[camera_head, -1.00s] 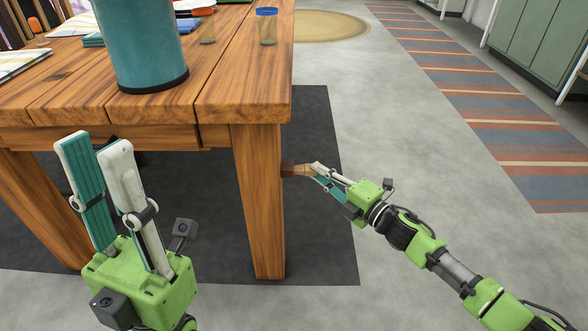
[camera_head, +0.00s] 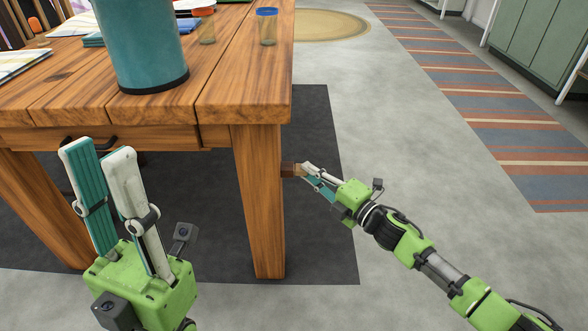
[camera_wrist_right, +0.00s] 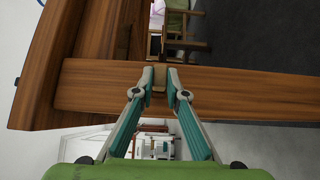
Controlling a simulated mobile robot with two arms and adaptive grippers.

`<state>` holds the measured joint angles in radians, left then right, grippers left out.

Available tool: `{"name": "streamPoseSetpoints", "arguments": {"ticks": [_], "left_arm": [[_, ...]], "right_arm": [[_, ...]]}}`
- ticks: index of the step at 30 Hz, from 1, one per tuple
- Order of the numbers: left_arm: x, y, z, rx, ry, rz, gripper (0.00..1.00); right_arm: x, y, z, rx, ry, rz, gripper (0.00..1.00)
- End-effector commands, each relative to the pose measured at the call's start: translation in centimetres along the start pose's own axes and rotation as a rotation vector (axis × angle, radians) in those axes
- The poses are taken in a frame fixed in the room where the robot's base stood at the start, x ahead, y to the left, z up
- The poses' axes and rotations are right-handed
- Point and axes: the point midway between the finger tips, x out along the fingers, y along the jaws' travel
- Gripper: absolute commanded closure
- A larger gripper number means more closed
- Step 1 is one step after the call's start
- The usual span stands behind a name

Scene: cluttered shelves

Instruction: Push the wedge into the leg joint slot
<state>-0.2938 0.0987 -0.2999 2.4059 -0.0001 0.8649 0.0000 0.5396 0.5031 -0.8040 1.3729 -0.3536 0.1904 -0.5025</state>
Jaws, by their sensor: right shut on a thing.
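The table leg (camera_head: 258,205) stands upright at the table's near right corner. A small brown wedge (camera_head: 290,169) sticks out from the right side of the leg, against its face. My right gripper (camera_head: 305,170) is shut on the wedge's outer end. In the right wrist view the wedge (camera_wrist_right: 160,77) is between the two fingertips (camera_wrist_right: 160,85), in front of the leg (camera_wrist_right: 240,93), which runs sideways. The slot itself is hidden; I cannot tell how deep the wedge sits. My left gripper (camera_head: 98,152) is open and empty, pointing up in front of the table.
The wooden table (camera_head: 230,90) carries a teal cylinder (camera_head: 142,50) and a blue-lidded jar (camera_head: 267,27). A dark mat (camera_head: 320,220) lies under the table. The grey floor right of the leg is clear up to a striped rug (camera_head: 500,110).

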Motion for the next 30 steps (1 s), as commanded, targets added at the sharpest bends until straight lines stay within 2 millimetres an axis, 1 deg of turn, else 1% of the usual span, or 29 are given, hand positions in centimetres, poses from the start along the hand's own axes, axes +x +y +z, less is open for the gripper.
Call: {"name": "streamPoseSetpoints", "arguments": {"ticks": [26,27,28,30], "left_arm": [[0.19,-0.07,-0.10,0.001,0.006,-0.005,0.77],[0.17,-0.07,-0.10,0.001,0.006,-0.005,0.77],[0.17,-0.07,-0.10,0.001,0.006,-0.005,0.77],[0.16,-0.07,-0.10,0.001,0.006,-0.005,0.77]], "right_arm": [[0.28,0.05,-0.34,0.001,0.001,0.001,1.00],[0.28,0.04,-0.33,0.001,0.001,0.001,0.77],[0.28,0.04,-0.33,0.001,0.001,0.001,0.69],[0.27,0.03,-0.32,0.000,0.001,0.001,0.67]]}}
